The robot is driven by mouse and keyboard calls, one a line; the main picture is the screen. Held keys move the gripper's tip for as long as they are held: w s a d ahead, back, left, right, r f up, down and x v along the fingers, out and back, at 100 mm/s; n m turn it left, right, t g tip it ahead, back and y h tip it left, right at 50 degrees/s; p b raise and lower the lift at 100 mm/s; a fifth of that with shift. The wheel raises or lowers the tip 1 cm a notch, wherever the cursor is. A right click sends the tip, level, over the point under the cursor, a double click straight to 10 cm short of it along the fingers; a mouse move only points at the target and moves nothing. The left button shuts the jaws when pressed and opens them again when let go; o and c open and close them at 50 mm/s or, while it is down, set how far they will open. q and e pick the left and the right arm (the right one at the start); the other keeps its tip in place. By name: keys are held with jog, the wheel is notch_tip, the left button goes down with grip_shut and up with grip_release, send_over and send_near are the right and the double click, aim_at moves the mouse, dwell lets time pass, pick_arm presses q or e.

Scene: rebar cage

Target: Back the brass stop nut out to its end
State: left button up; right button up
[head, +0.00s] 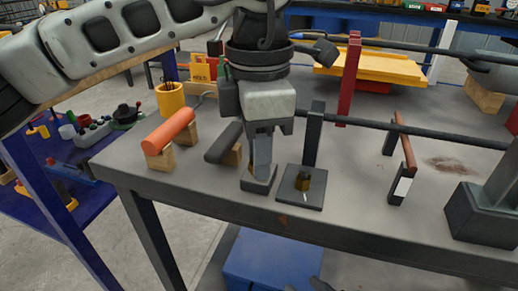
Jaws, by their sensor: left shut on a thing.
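The brass stop nut (303,182) is a small brass-coloured piece in the black base plate (301,198) near the table's front edge; a dark upright post (313,135) rises behind it. My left gripper (261,172) points down just left of this plate, apart from the nut. It is shut on a dark grey piece (257,184) low over the tabletop; the fingers hide part of it, and I cannot tell what it is. A dark part at the bottom edge seems to be my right gripper (320,285), mostly cut off.
An orange cylinder (169,131) on wooden blocks and a dark cylinder (222,144) stand left of the gripper. A dark bar (430,131) runs behind the plate to the right. A red-brown bar stand (405,155) and a heavy dark block (480,215) stand right.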

pick_arm(q)
jog(key=n, duration=0.4)
jog(key=shift+n, duration=0.3)
jog(key=n+b, duration=0.1)
jog(key=n, duration=0.3)
jog(key=shift+n, duration=0.3)
jog(key=n, duration=0.3)
jog(key=shift+n+b, duration=0.3)
jog(key=shift+b, duration=0.05)
jog(key=n, duration=0.3)
jog(key=shift+n+b, duration=0.4)
jog(key=n, duration=0.2)
jog(key=shift+n+b, duration=0.3)
jog(key=n+b, duration=0.1)
jog(key=n, duration=0.3)
jog(key=shift+n, duration=0.9)
pick_arm(e)
jog(key=shift+w+a+r+m+t+y, duration=0.1)
jog(key=shift+a+r+m+t+y, duration=0.15)
jog(key=shift+a+r+t+y, duration=0.25)
jog(key=shift+a+r+m+t+y, duration=0.15)
jog(key=shift+r+m+t+y, duration=0.15)
jog(key=shift+r, duration=0.3)
pick_arm(q)
jog(key=shift+r, duration=0.1)
pick_arm(e)
jog(key=shift+r, duration=0.1)
